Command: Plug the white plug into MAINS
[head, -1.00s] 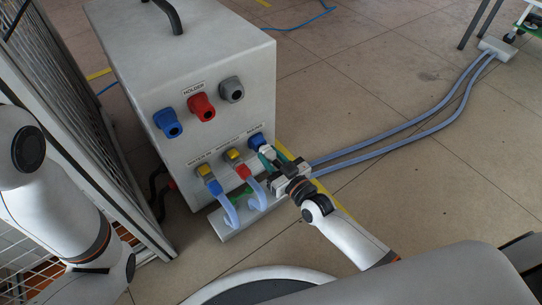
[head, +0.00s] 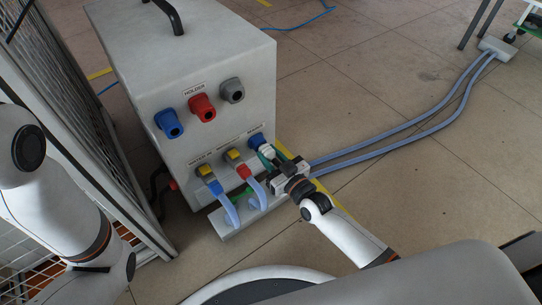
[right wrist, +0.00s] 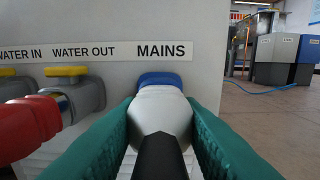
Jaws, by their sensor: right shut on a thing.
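The white plug (right wrist: 160,110) is between the green fingers of my right gripper (right wrist: 160,135), under the MAINS label (right wrist: 161,51) in the right wrist view. Its front end meets the blue MAINS socket (right wrist: 160,79); how deep it sits cannot be told. In the head view the plug (head: 267,150) lies in line with the blue socket (head: 256,141) at the heater's lower right front. My right gripper (head: 277,158) is shut on the plug. My left arm shows at the left, but its gripper is out of view.
The heater box (head: 210,75) has several holder connectors above. WATER IN and WATER OUT fittings with yellow handles (right wrist: 66,71) are left of MAINS, with a red connector (right wrist: 28,125) close by. Hoses (head: 400,135) run right across the floor. A mesh fence (head: 90,120) stands left.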

